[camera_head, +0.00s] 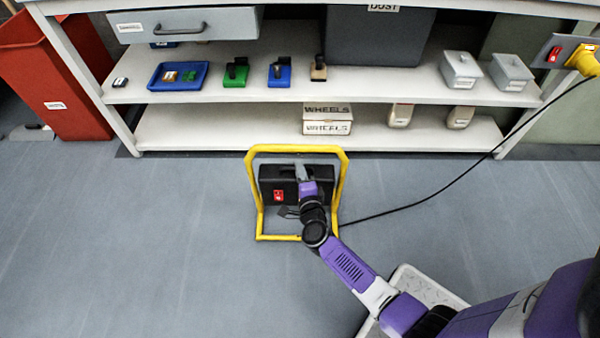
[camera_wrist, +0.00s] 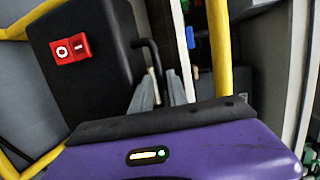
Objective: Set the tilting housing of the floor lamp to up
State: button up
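The floor lamp has a yellow tubular frame (camera_head: 341,190) standing on the floor, with a black housing (camera_head: 268,178) inside it. A red rocker switch (camera_head: 278,196) sits on the housing's side facing me. In the wrist view the housing (camera_wrist: 95,90) fills the left, with the switch (camera_wrist: 70,48) near its top. A bent black handle (camera_wrist: 152,52) stands out from its edge. My gripper (camera_wrist: 161,76) is open, its two grey fingers on either side of the handle's lower end. Contact with the handle is not clear. In the head view my wrist partly covers the housing.
A black cable (camera_head: 420,205) runs right from the lamp to a yellow plug (camera_head: 584,60). A white shelf unit (camera_head: 220,90) with tools and boxes stands behind the lamp. A red bin (camera_head: 65,85) stands at the left. The floor left of the lamp is clear.

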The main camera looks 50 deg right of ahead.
grip_shut()
dwell(1.4)
